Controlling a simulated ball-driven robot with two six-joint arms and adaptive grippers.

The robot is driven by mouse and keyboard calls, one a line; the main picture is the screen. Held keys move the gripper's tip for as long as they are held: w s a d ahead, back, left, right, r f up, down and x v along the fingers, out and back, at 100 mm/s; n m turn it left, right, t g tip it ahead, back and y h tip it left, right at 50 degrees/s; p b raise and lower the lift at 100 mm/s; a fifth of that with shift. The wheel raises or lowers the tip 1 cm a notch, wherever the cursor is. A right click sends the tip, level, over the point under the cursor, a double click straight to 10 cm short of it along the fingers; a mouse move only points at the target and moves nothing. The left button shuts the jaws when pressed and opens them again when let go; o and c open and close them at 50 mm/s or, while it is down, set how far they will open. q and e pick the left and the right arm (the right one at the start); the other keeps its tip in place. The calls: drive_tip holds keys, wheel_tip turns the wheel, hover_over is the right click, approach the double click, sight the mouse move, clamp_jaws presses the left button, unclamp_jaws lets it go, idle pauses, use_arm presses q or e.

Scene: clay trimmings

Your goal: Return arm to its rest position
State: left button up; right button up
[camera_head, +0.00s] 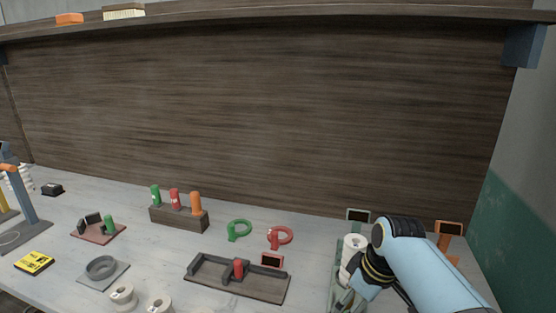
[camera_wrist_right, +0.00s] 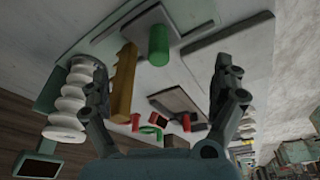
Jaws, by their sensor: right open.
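My right arm (camera_head: 425,265) comes in from the lower right in the head view. It bends at a dark joint above the table's right part, and its wrist points down and left. My right gripper (camera_wrist_right: 162,80) is open in the right wrist view, with its two dark fingers wide apart and nothing held between them. Beyond the fingers are a yellow-brown bar (camera_wrist_right: 123,85) and a green cylinder (camera_wrist_right: 159,45). A white ribbed piece (camera_wrist_right: 68,105) stands beside the left finger; it also shows next to the arm in the head view (camera_head: 351,248). My left gripper is not in view.
A dark divided tray (camera_head: 205,286) with a red peg (camera_head: 239,268), green (camera_head: 239,230) and red (camera_head: 280,236) rings, and a wooden peg block (camera_head: 180,219) lie left of the arm. An orange-framed sign (camera_head: 449,229) stands close to its right. A tall wooden panel (camera_head: 260,110) backs the table.

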drive_tip(key=shift+r+p, duration=0.35)
drive_tip(key=shift+r, duration=0.45)
use_arm(q)
drive_tip(key=shift+r, duration=0.65)
use_arm(e)
drive_tip(key=shift+f, duration=0.1)
